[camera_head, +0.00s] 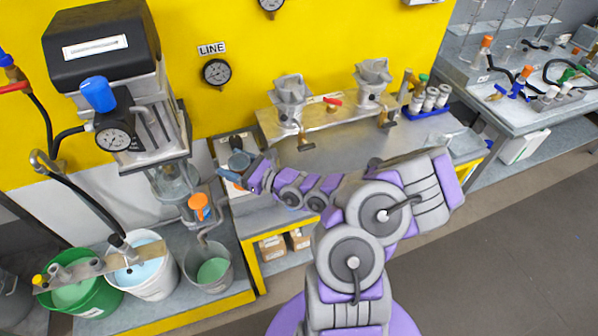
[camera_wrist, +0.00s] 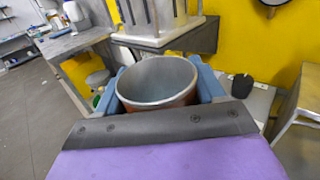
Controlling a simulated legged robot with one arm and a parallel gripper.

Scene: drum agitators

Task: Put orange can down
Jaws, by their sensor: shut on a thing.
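The orange can (camera_wrist: 158,82) is between my gripper's blue fingers in the wrist view. Its open, round mouth shows a bare grey metal inside, and a little orange outer wall shows below the rim. My gripper (camera_wrist: 157,90) is shut on it, with one finger on each side. The can's base and what lies under it are hidden. In the head view my gripper (camera_head: 236,172) is over the left part of the bench, beside the large machine; the can is hard to make out there.
A grey bench (camera_head: 335,150) with a metal fixture rail (camera_head: 330,117) lies behind my arm. Small canisters in a blue tray (camera_head: 428,110) stand at its right. Green (camera_head: 85,299) and white (camera_head: 150,275) buckets stand at lower left. A dark cup (camera_wrist: 242,87) shows at right in the wrist view.

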